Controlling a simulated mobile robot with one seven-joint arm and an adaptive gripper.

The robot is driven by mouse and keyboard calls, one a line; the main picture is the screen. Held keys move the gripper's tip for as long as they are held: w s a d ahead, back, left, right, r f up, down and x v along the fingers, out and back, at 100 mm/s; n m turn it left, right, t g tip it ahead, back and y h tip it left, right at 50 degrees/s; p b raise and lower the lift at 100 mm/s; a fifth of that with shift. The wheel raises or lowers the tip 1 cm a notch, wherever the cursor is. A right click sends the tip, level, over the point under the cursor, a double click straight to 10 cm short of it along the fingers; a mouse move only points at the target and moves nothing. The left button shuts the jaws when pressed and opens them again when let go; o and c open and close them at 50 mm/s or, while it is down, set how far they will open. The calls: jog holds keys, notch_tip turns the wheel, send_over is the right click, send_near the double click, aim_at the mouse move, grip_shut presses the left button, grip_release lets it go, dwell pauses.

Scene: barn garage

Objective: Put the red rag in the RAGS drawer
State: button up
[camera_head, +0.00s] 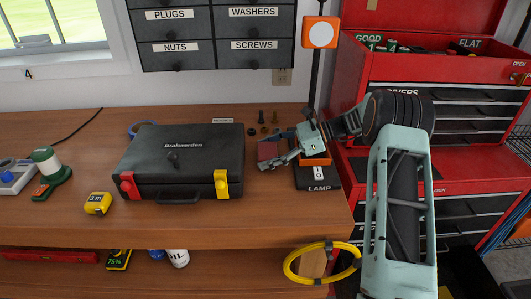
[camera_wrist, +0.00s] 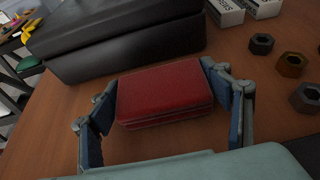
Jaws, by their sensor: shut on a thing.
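The red rag is a folded block with rounded edges, seen in the wrist view (camera_wrist: 160,92) and in the head view (camera_head: 267,151). My gripper (camera_head: 272,153) is shut on it, with one finger pad on each side. It holds the rag over the wooden workbench, right of the black case; I cannot tell whether the rag touches the bench. No label reading RAGS can be read. The red tool chest (camera_head: 448,165) has several closed drawers, one labelled with a word ending in "IVERS"; my arm hides part of its front.
The black case (camera_head: 185,160) lies left of the rag. Several nuts and bolts (camera_head: 262,122) stand behind it. A LAMP switch base (camera_head: 318,180) is at right. A yellow tape measure (camera_head: 98,203) lies left. Labelled grey drawers (camera_head: 215,35) hang above. The bench front is clear.

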jog(key=o, duration=1)
jog(key=shift+f, duration=0.1)
